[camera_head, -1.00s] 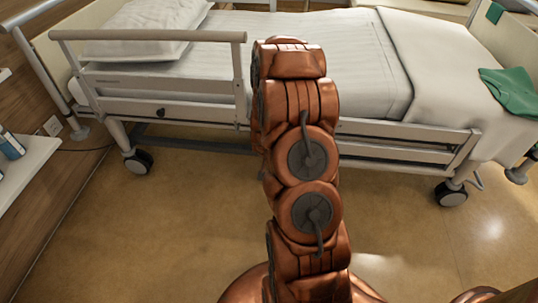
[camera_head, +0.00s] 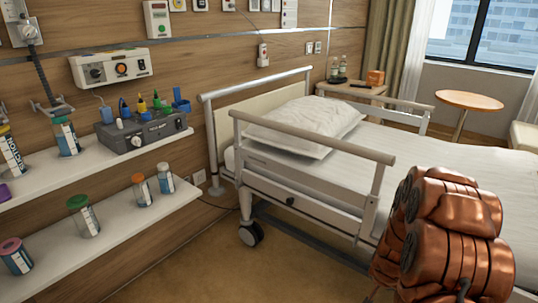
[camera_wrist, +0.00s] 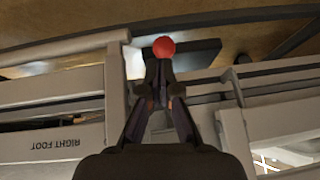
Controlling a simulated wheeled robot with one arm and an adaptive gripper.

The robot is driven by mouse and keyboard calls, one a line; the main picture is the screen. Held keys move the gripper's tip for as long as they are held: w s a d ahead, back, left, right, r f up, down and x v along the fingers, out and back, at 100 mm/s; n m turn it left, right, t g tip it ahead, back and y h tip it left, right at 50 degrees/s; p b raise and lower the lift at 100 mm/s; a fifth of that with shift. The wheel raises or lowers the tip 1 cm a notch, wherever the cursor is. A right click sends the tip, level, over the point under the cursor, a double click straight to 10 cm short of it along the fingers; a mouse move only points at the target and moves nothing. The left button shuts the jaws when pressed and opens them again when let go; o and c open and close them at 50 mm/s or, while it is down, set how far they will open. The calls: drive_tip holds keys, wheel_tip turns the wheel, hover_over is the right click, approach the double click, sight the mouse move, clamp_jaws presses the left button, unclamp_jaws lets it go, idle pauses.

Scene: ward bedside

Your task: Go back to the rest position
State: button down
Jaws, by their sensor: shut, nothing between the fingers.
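My gripper (camera_wrist: 160,72) shows in the wrist view with its two dark fingers closed together at the tips, holding nothing. A red round thing (camera_wrist: 163,47) shows just past the fingertips; I cannot tell what it is or how far off it lies. Pale bed panels, one marked "RIGHT FOOT" (camera_wrist: 55,145), lie on both sides of the gripper in that view. In the head view my copper-coloured arm is folded at the lower right, in front of the bed (camera_head: 440,150). My gripper is not visible there.
The bed's raised side rail (camera_head: 310,138) is left of my arm. Wall shelves with several labelled jars (camera_head: 83,216) and a grey device (camera_head: 145,131) stand at the left. A bedside cabinet (camera_head: 350,92) and round table (camera_head: 469,101) are behind. Some floor (camera_head: 215,265) is clear.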

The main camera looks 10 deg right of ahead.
drive_tip(key=s+a+r+n+g+y, duration=0.1)
drive_tip(key=s+a+r+n+y, duration=0.15)
drive_tip(key=a+r, duration=0.55)
drive_tip(key=s+a+r+n+g+y, duration=0.1)
drive_tip(key=s+a+r+n+y, duration=0.3)
drive_tip(key=a, duration=0.9)
drive_tip(key=s+a+r+n+g+h, duration=0.1)
drive_tip(key=s+a+r+g, duration=0.2)
drive_tip(key=s, duration=0.4)
drive_tip(key=s+a+r+n+g+h, duration=0.1)
drive_tip(key=s+a+r+n, duration=0.1)
drive_tip(key=s+r, duration=0.45)
drive_tip(key=s+a+r+n+g, duration=0.1)
drive_tip(key=s+a+r+g, duration=0.15)
drive_tip(key=s, duration=0.65)
wheel_tip(320, 180, up, 26)
drive_tip(key=t+p, duration=0.2)
drive_tip(key=p, duration=2.2)
drive_tip(key=shift+s+a, duration=0.15)
drive_tip(key=shift+a, duration=0.15)
drive_tip(key=shift+d+f, duration=0.15)
